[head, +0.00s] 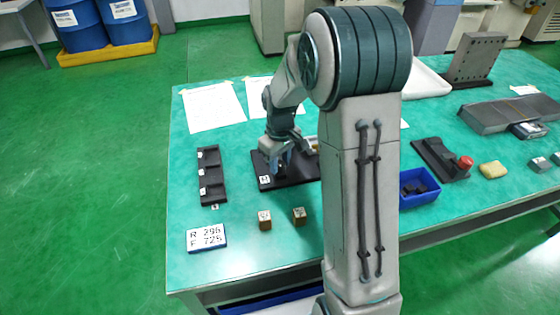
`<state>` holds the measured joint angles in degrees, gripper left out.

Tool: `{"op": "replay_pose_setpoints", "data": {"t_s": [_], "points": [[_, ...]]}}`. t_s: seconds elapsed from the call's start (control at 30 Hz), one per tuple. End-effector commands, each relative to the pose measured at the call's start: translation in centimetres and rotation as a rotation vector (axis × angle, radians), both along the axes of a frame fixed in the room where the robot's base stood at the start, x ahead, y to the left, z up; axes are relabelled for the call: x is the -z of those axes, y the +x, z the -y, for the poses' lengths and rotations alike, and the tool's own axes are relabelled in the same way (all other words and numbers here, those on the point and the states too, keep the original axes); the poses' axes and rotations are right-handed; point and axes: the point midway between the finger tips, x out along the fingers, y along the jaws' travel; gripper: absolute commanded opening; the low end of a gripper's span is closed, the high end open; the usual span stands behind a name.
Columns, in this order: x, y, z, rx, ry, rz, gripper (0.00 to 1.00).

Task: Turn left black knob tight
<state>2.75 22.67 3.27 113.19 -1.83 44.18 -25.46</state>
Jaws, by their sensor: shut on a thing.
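My gripper (284,160) points down at the left part of a dark plate (297,177) on the green table. Its fingers are around something small and dark there, at the place of the left black knob. The knob itself is mostly hidden by the fingers, so I cannot see its turn position. My arm hides the right part of the plate, and any right knob is not visible.
A black tray (211,177) stands left of the plate. A blue bin (419,188) and a red-knobbed fixture (440,160) are at right. Paper sheets (212,106) lie behind.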

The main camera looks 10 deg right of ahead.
Motion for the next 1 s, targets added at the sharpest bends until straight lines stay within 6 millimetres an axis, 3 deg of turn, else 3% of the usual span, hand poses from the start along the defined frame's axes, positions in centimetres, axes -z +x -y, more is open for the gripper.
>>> {"op": "replay_pose_setpoints", "data": {"t_s": [0.37, 1.0], "points": [[0.0, 0.02, 0.0, 0.106, 0.0, 0.001, 0.08], [-0.04, 0.0, -0.1, 0.678, 0.0, 0.0, 0.08]]}}
